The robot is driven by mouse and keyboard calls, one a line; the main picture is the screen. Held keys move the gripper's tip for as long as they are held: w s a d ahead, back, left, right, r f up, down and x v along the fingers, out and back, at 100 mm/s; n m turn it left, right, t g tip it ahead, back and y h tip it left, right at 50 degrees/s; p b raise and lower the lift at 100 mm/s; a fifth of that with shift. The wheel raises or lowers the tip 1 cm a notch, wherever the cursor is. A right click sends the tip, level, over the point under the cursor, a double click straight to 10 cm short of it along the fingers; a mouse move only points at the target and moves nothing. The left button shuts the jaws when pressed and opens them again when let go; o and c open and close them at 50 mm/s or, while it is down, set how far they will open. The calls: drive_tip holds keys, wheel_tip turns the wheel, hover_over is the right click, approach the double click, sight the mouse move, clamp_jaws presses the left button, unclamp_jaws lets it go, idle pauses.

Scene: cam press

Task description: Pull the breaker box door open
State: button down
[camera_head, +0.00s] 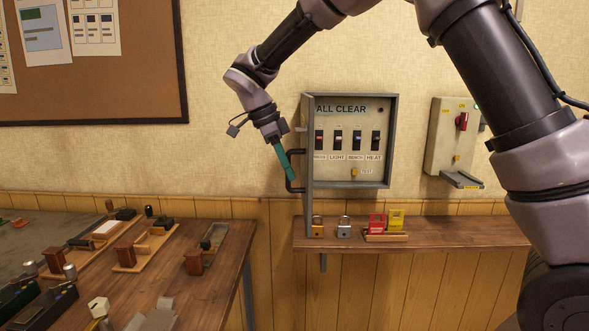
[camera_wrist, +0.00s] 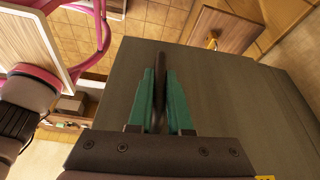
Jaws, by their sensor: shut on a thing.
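The breaker box (camera_head: 394,143) is on the wall above a wooden shelf. Its grey door (camera_head: 308,199) stands swung out from the left side, seen nearly edge-on, and the switches inside show under the words "ALL CLEAR". A dark bar handle (camera_head: 290,184) is on the door's left face. My gripper (camera_head: 291,178), with teal fingers, is at this handle. In the wrist view my gripper (camera_wrist: 160,100) is shut on the dark handle bar (camera_wrist: 158,72), with the grey door face (camera_wrist: 230,95) filling the space behind it.
The shelf (camera_head: 470,233) below the box holds two padlocks (camera_head: 344,229) and red and yellow tags (camera_head: 377,222). A switch box (camera_head: 447,135) with a red knob is on the wall to the right. A cluttered bench (camera_head: 226,235) stands at lower left.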

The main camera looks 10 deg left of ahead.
idle(0.3)
drive_tip(key=c, duration=0.8)
unclamp_jaws()
drive_tip(key=shift+w, duration=0.1)
drive_tip(key=shift+c, duration=0.2)
drive_tip(key=w+v, duration=0.1)
drive_tip(key=v, duration=0.9)
drive_tip(key=shift+s+a+r, duration=0.2)
drive_tip(key=shift+s+r, duration=0.2)
drive_tip(key=shift+s, duration=0.1)
